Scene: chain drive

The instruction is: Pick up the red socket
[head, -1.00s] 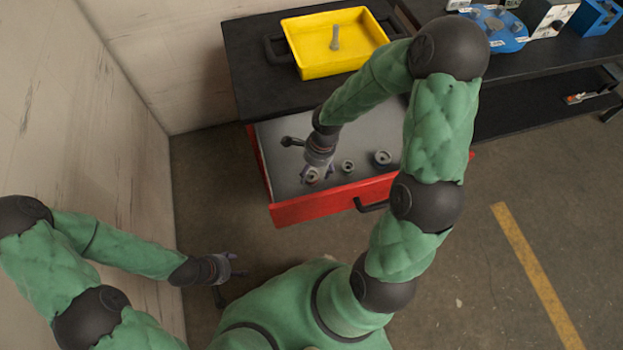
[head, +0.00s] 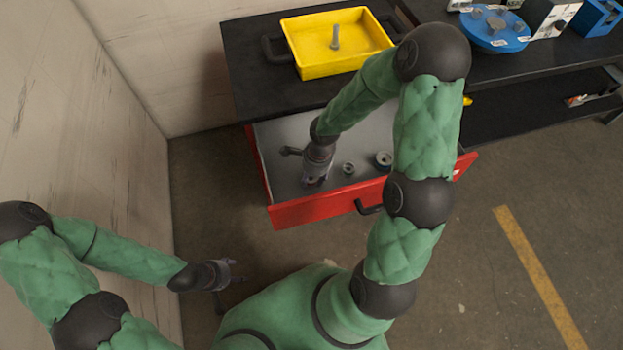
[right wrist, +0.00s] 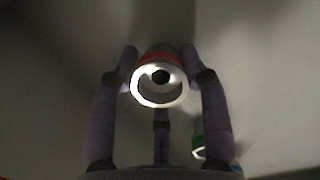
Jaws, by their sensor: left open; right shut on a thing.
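The red socket (right wrist: 160,88), a metal ring with a red band, is between the fingers of my right gripper (right wrist: 163,75) in the right wrist view. The gripper is shut on it. In the head view my right gripper (head: 315,178) points down into the open red drawer (head: 320,207), near its front left, and hides the socket. My left gripper (head: 226,274) is open and empty, low over the floor left of my body.
Two other sockets stand in the drawer to the right, a small one (head: 348,169) and a larger one (head: 383,160). A green-banded socket (right wrist: 203,140) shows in the right wrist view. A yellow tray (head: 313,60) with a grey post (head: 335,38) stands on the black bench.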

